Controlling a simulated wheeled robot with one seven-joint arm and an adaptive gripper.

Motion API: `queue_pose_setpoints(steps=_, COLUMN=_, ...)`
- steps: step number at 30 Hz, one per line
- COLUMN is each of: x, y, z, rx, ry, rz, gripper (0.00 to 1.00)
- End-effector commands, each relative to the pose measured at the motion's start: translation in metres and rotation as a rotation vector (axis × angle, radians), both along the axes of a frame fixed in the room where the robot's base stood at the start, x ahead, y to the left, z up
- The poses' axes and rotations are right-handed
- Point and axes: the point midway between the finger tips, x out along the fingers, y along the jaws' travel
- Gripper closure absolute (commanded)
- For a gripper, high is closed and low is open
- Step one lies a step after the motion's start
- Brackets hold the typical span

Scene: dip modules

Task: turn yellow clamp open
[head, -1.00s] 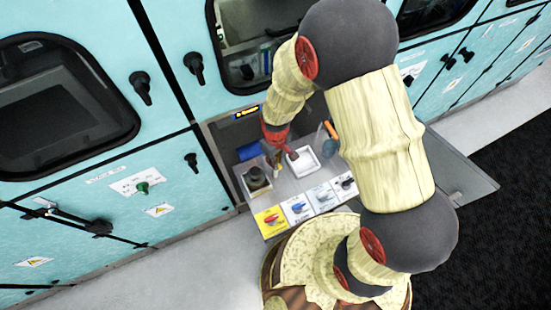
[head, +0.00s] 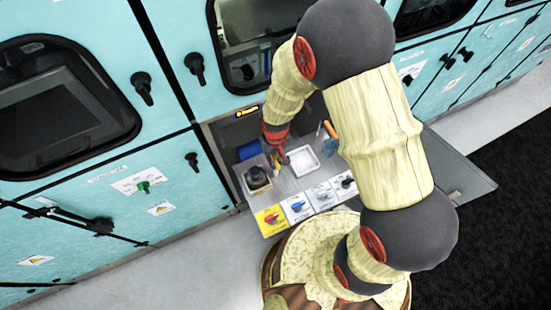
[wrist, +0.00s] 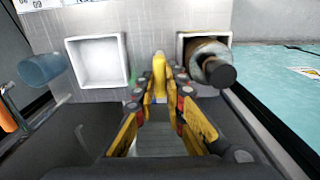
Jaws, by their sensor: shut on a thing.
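The yellow clamp (wrist: 159,76) stands upright between my fingertips in the wrist view, in front of the grey metal panel. My gripper (wrist: 161,92) is shut on it, with one yellow-and-black finger on each side. In the head view my gripper (head: 280,158) is small and sits over the grey work surface, between the black round part and the white square tray. The clamp's lower part is hidden by my fingers, and its turn angle is hard to tell.
A white square tray (head: 304,161) and a black round part (head: 257,179) flank my gripper. A row of switch cards, with a yellow card (head: 270,218), lies along the near edge. A blue cylinder (wrist: 40,69) and an orange-handled tool (wrist: 7,117) are at left in the wrist view.

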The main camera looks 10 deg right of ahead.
Motion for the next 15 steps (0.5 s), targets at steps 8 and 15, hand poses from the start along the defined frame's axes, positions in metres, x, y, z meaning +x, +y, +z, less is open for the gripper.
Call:
queue_pose_setpoints(steps=8, x=0.0009, y=0.0002, z=0.0006, rx=0.001, ry=-0.002, rz=-0.001, gripper=0.81)
queue_pose_setpoints(steps=15, x=0.0003, y=0.0001, z=0.0002, rx=0.0, ry=-0.001, rz=0.0, gripper=0.7)
